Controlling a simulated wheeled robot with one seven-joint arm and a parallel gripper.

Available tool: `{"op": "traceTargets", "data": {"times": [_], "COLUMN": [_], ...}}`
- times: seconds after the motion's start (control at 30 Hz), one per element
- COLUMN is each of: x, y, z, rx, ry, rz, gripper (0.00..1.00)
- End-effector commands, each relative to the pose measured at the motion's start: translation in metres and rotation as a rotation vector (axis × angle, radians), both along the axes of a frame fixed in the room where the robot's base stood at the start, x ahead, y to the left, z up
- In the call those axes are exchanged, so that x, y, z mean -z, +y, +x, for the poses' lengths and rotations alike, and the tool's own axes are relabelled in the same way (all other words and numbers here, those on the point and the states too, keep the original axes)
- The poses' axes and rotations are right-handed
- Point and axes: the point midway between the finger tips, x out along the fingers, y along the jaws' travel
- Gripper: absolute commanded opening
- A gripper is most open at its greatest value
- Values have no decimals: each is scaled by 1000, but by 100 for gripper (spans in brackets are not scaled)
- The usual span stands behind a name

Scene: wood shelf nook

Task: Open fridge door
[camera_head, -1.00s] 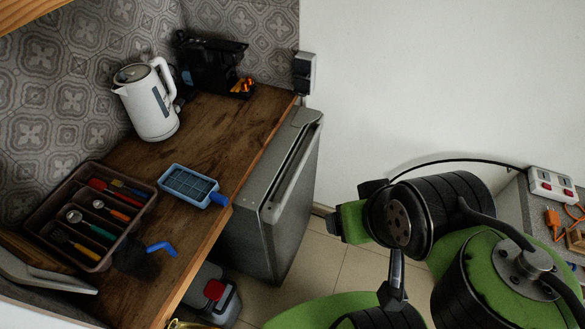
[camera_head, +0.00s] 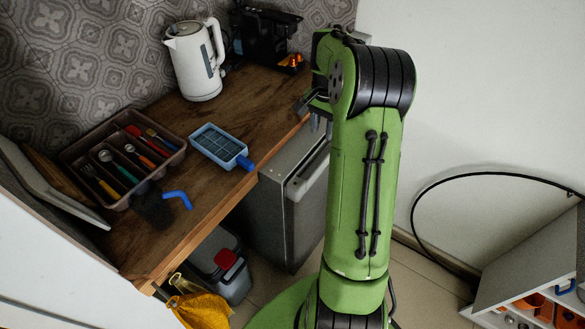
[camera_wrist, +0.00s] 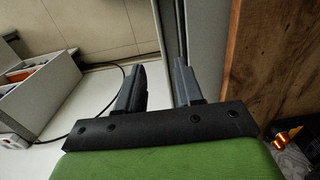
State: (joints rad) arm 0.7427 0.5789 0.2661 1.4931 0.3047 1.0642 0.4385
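The small grey fridge (camera_head: 275,205) stands under the wooden counter in the head view. Its door looks shut, with a pale grip ledge (camera_head: 308,176) along the top; my arm hides its right part. My gripper (camera_head: 317,112) is above the fridge's top edge, by the counter's right end. In the wrist view, my gripper (camera_wrist: 160,68) is open with nothing between its fingers. A grey fridge edge (camera_wrist: 170,25) runs just beyond the right finger. I cannot tell whether they touch.
The wooden counter (camera_head: 235,115) holds a white kettle (camera_head: 195,62), a blue ice tray (camera_head: 218,146), a cutlery tray (camera_head: 172,160) and a black machine (camera_head: 262,38). A bin (camera_head: 222,262) stands left of the fridge. A grey box unit (camera_head: 535,255) is at right.

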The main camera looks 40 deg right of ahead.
Motion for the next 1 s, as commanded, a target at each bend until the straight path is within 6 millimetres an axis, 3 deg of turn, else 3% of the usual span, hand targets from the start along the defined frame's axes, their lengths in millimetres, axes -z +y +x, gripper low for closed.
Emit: {"op": "traceTargets", "data": {"times": [0.17,0.63,0.8,1.0], "x": [23,138,156,158], "y": [-2,0,-1,-1], "z": [0,-1,0,0], "rx": [8,4,3,3], "ry": [3,4,1,0], "rz": [5,6,3,2], "gripper": [36,36,36,36]}}
